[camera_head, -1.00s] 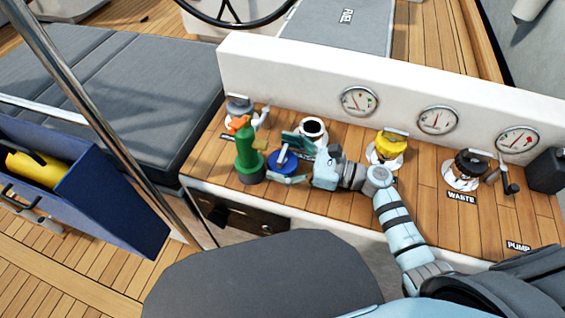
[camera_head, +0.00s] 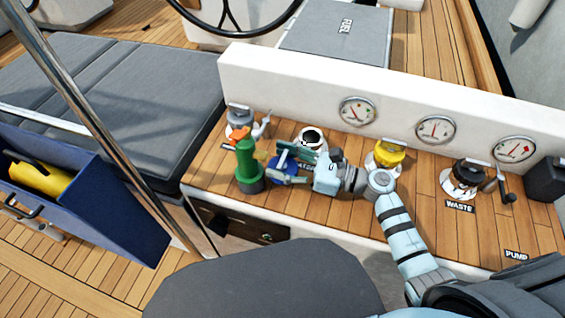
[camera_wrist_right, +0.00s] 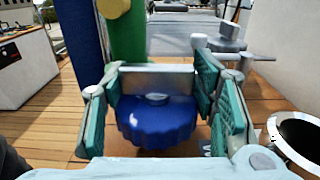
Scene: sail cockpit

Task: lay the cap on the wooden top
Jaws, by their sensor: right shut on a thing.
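The blue cap (camera_head: 285,175) has a ribbed edge and a flat silver bar across its top. In the right wrist view the cap (camera_wrist_right: 155,122) sits between the teal finger pads. My right gripper (camera_head: 298,160) is shut on it by the bar; the same gripper (camera_wrist_right: 157,95) fills the wrist view. The cap is over the wooden top (camera_head: 325,212), just right of the green bottle. I cannot tell whether its underside touches the wood. The cap's far side is partly hidden by the fingers. My left gripper is not in view.
A green bottle with an orange top (camera_head: 246,165) stands close left of the cap. An open white-rimmed fitting (camera_head: 311,137) is just behind the gripper. A yellow cap (camera_head: 389,152) and a black cap (camera_head: 468,173) sit farther right. The wood's front strip is clear.

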